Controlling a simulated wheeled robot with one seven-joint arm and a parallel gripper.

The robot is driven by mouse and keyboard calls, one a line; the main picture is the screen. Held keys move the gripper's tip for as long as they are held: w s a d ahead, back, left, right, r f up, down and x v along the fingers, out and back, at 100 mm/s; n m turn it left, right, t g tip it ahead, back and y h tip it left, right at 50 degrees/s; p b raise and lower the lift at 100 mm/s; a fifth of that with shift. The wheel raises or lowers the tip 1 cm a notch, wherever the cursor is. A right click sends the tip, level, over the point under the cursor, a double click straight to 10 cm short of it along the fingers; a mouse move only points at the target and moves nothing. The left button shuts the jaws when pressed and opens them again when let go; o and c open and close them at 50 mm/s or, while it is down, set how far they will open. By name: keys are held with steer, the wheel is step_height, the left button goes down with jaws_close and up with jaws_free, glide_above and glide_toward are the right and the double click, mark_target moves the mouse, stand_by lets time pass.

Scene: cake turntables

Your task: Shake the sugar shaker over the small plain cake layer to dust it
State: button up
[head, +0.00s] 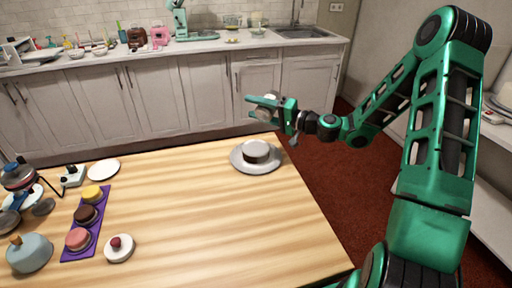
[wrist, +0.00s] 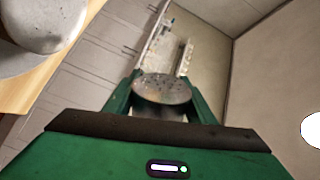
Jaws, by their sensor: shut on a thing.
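My gripper (head: 262,106) is shut on the sugar shaker, above and slightly beyond the turntable in the head view. The sugar shaker (wrist: 163,92) shows between the green fingers in the wrist view as a round grey metal thing with a speckled face; its tilt is hard to tell. In the head view it is a small pale shape (head: 263,114), partly hidden by the fingers. The small cake layer (head: 257,149), pale on top with a darker side, sits on a grey turntable (head: 241,165). The shaker is apart from the cake. I cannot make out any falling sugar.
A purple mat (head: 75,246) with yellow, brown and pink cakes lies at the left. Near it are a white plate (head: 104,170), a small white dish with a red-topped item (head: 119,247) and a blue-grey pot (head: 30,254). The table's middle is clear.

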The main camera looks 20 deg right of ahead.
step_height(320, 180, up, 4)
steer(key=m, duration=2.1)
steer(key=shift+r+m, duration=0.15)
steer(key=shift+m, duration=0.15)
